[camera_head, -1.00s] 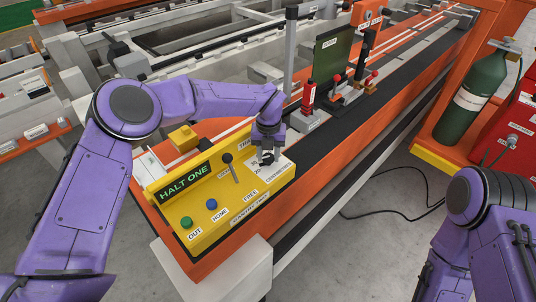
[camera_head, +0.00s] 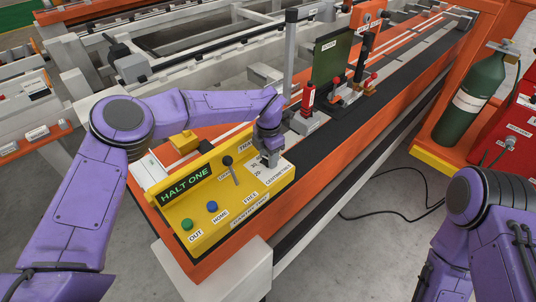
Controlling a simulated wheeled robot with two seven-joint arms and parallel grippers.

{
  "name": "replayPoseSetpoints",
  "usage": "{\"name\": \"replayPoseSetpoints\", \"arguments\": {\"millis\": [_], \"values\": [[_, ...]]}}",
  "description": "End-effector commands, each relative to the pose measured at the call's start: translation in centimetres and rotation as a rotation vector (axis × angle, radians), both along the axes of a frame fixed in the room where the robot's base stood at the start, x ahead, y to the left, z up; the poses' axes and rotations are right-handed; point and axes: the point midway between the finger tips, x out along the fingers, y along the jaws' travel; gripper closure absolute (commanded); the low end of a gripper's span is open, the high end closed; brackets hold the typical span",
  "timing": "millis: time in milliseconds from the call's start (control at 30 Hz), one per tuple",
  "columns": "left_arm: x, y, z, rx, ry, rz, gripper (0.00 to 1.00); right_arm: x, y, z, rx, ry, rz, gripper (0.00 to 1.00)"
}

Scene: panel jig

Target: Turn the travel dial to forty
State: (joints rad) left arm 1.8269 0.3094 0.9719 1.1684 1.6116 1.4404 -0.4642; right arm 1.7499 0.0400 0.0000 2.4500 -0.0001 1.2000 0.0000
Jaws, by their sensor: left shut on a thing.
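The yellow control panel (camera_head: 225,219) stands at the near end of the orange jig bed. Its white scale plate (camera_head: 277,179) at the right end is marked in centimetres, with 20 and 30 legible. My left gripper (camera_head: 271,164) points down over this plate and is shut on the travel dial. The gripper hides the dial and part of the scale, so the dial's setting cannot be read. The panel also has a display reading HALT ONE (camera_head: 186,184), a lever (camera_head: 231,167), a blue button (camera_head: 212,206) and a green button (camera_head: 187,224). My right gripper is out of view.
A red clamp (camera_head: 308,99) and a dark green panel (camera_head: 328,58) stand on the bed just beyond my left gripper. A grey post (camera_head: 290,60) rises close behind it. A green gas cylinder (camera_head: 471,98) stands at right. The floor between is clear except for a black cable (camera_head: 400,210).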

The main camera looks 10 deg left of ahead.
Motion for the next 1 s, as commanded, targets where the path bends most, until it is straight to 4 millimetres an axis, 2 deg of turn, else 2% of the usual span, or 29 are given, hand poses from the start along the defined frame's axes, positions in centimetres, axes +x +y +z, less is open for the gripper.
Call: {"name": "replayPoseSetpoints", "arguments": {"millis": [400, 967, 1000], "values": [[0.22, 0.08, 0.27, 0.0, -0.007, -0.194, 0.88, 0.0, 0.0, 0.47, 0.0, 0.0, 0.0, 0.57], [0.27, 0.09, 0.3, 0.0, -0.008, -0.226, 0.88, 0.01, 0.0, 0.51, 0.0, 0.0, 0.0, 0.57], [0.28, 0.08, 0.31, 0.0, -0.008, -0.226, 0.55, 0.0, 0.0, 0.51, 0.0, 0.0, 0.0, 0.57]]}}
